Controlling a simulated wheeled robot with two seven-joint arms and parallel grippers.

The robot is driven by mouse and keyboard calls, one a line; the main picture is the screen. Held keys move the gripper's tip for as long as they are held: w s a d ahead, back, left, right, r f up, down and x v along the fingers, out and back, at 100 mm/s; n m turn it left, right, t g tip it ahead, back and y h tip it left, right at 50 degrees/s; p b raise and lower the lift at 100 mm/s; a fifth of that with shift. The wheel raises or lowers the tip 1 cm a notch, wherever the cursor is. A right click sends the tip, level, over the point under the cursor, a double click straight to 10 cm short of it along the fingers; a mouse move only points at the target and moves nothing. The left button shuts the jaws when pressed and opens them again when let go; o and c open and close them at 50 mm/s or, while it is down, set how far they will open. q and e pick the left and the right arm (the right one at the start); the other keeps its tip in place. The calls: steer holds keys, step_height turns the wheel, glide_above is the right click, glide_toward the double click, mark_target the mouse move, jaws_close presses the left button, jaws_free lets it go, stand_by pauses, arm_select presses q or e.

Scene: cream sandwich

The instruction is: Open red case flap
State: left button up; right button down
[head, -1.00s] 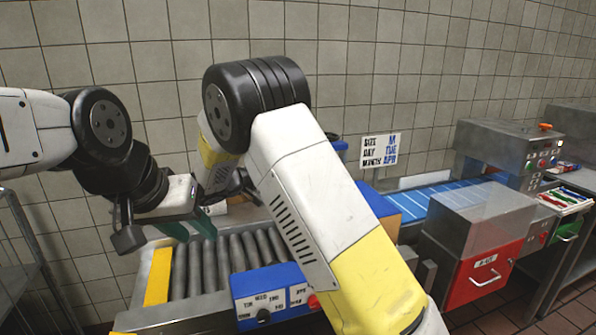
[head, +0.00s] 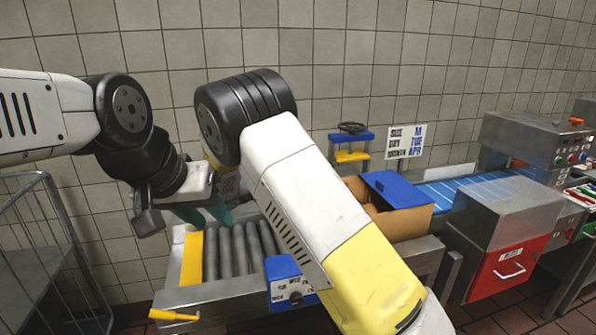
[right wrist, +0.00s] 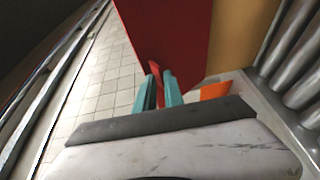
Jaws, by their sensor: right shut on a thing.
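In the right wrist view a large red panel (right wrist: 170,35) stands beside a tan cardboard-coloured face (right wrist: 238,40), above the rollers. My right gripper (right wrist: 158,92) has its teal fingers closed around a narrow red piece (right wrist: 156,70) at the panel's lower edge. In the head view my right gripper and this red panel are hidden behind my own right arm. My left gripper (head: 205,215) hangs above the left end of the roller conveyor. Its teal fingers look spread apart, with nothing seen between them.
The roller conveyor (head: 225,255) has a yellow end strip and a blue control box (head: 285,280). A cardboard box with a blue flap (head: 395,186) stands at its right. A machine with a red drawer (head: 508,268) is further right. A wire cart (head: 50,260) stands at left.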

steer(key=shift+f, duration=0.2)
steer(key=c, duration=1.6)
jaws_free()
steer(key=shift+r, duration=0.15)
